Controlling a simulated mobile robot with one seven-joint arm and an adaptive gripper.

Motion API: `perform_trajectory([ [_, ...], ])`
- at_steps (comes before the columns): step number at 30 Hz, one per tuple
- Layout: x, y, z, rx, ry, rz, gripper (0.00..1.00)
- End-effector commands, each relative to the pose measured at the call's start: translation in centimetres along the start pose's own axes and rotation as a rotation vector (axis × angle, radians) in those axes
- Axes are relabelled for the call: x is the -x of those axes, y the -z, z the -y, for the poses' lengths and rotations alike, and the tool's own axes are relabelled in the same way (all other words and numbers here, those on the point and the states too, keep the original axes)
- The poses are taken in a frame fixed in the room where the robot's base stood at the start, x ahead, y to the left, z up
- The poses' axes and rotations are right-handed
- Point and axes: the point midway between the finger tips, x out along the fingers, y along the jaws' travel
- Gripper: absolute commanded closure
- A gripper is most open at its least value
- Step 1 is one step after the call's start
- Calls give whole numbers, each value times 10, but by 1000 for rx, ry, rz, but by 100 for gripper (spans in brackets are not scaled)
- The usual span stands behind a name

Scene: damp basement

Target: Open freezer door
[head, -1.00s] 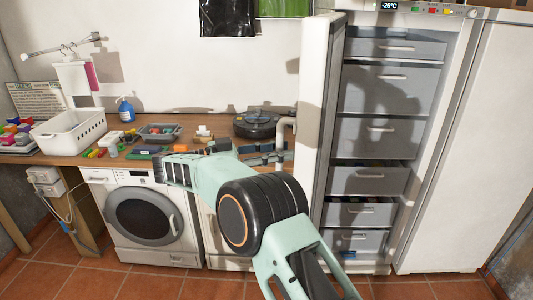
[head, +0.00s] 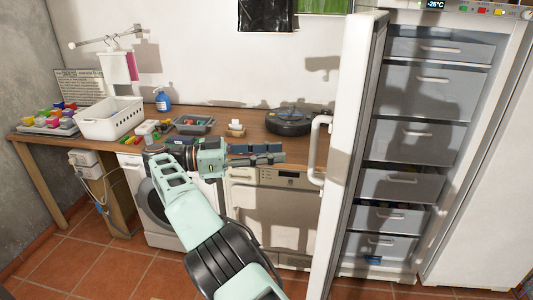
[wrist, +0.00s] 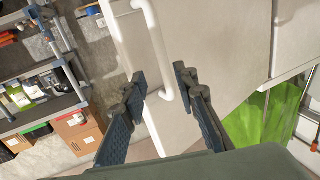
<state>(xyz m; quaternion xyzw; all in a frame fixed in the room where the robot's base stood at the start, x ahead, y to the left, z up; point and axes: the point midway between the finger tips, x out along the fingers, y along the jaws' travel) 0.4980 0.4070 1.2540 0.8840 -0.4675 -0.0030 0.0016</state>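The freezer (head: 430,130) stands at the right in the head view, with its grey drawers exposed. Its white door (head: 352,130) is swung well open, its edge toward me. The white door handle (head: 316,150) is on the door's left face. My gripper (head: 284,153) is left of the handle, with its fingers pointing toward it and a small gap between. In the wrist view the fingers (wrist: 160,84) are spread apart. The lower end of the handle (wrist: 168,92) shows between or just beyond the fingertips; contact is not clear. I see nothing gripped.
A wooden counter (head: 250,130) runs along the wall at the left, bearing a white basket (head: 108,122), a blue bottle (head: 162,100) and a black robot vacuum (head: 289,121). A washing machine and a dishwasher (head: 275,215) stand beneath. Tiled floor (head: 90,265) is clear at front left.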

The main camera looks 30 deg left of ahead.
Motion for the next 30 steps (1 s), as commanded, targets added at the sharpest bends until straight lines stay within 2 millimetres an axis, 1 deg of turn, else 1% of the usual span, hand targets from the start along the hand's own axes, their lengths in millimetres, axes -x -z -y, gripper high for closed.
perform_trajectory([
  [3, 6, 0, 0, -2, 7, -2, 73],
  [9, 13, 0, 0, -1, 15, -1, 73],
  [25, 13, 0, 0, -1, 16, -1, 73],
  [28, 12, 8, 4, -15, 31, -5, 73],
  [29, 10, 13, 7, -25, 41, -9, 73],
  [30, 9, 24, 13, -44, 63, -17, 73],
])
